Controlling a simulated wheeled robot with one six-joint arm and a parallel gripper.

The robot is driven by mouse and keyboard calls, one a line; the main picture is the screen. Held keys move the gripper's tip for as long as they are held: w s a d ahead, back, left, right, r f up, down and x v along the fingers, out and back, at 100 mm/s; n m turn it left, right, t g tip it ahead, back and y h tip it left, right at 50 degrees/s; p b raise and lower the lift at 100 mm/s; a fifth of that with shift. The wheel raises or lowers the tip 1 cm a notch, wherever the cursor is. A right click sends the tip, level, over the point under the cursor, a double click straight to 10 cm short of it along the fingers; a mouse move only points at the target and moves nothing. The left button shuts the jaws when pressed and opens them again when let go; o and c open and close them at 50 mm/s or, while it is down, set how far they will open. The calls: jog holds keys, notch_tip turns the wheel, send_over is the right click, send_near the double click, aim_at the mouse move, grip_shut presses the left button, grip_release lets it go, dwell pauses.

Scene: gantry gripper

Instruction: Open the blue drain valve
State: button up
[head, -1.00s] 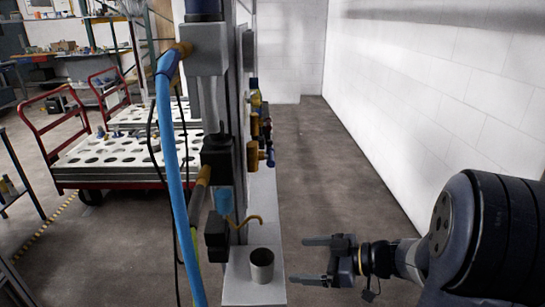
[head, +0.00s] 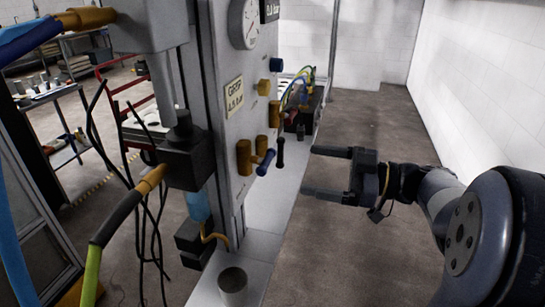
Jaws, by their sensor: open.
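On the grey upright panel (head: 222,150), brass valve fittings carry a dark blue handle (head: 265,163). A darker handle (head: 280,152) sits just behind it, its colour hard to tell. Higher up, a brass fitting has a small blue knob (head: 276,64). I cannot tell for certain which of these is the drain valve, or how far it is turned. My gripper (head: 308,170) is open and empty. Its two fingers point left toward the panel, to the right of the dark handles, with a gap between.
A metal cup (head: 232,287) stands on the pale ledge (head: 270,208) below the valves. A light blue bowl (head: 197,205) and a bent brass tube (head: 214,238) are at the panel's left. Hoses hang left. Floor (head: 350,130) toward the white wall is clear.

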aim_at(269, 159)
jog(key=x, duration=1)
jog(key=shift+a, duration=0.2)
jog(key=shift+c, duration=0.6)
jog(key=shift+f, duration=0.1)
jog(key=c, duration=0.6)
